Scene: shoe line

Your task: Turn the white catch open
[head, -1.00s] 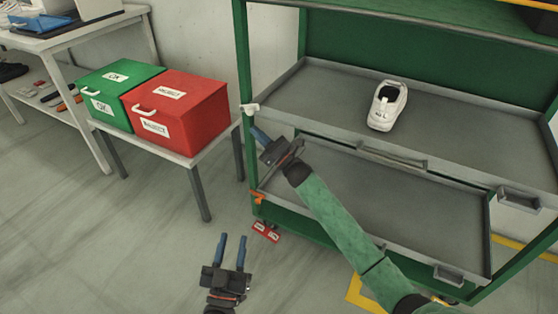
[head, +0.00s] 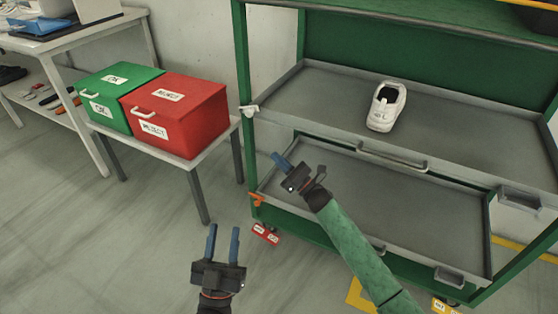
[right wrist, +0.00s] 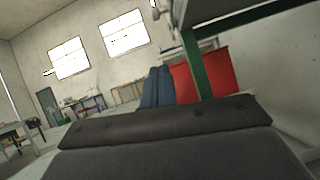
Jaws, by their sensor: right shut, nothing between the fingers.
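The white catch (head: 249,110) is on the front left post of the green rack, level with the upper grey shelf tray (head: 455,163). It sticks out to the left of the post. My right gripper (head: 278,160) is shut and empty, below and to the right of the catch and apart from it, in front of the lower tray. In the right wrist view its blue fingers (right wrist: 157,88) are together, and a pale piece, perhaps the catch, shows at the top edge. My left gripper (head: 222,242) is open and empty, low over the floor left of the rack.
An orange catch (head: 256,199) sits lower on the same post, beside the lower tray (head: 400,200). A white shoe (head: 385,107) lies on the upper tray. Green (head: 100,100) and red (head: 190,120) boxes stand on a small table to the left.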

